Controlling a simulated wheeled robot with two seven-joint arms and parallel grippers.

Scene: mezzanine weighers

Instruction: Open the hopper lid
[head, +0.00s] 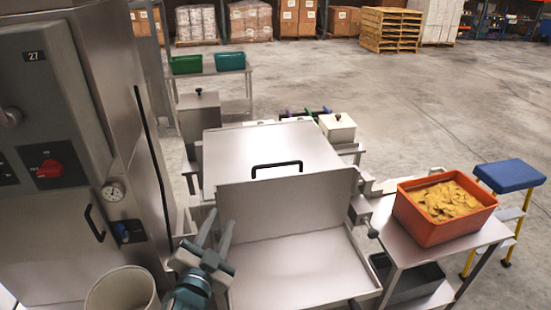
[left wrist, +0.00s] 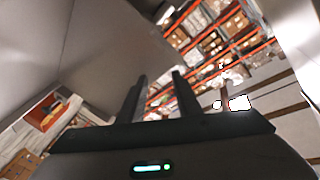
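The hopper lid (head: 240,145) is a flat grey steel panel in the middle of the head view. It lies closed over the weigher's hopper, with a black bar handle (head: 277,166) near its front edge. My left gripper (head: 221,217) is in front of the hopper's left side, nearer to me than the handle and to its left. Its two fingers are apart with nothing between them. They also stand apart in the left wrist view (left wrist: 158,77), beside a large grey surface. My right gripper is not in view.
An upright steel panel (head: 290,205) and a flat tray (head: 295,270) stand before the lid. A tall steel cabinet (head: 50,130) rises at left, with a pale bin (head: 122,290) below. An orange crate of yellow chips (head: 426,228) stands on a side table at right, near a blue-topped step stool (head: 509,176).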

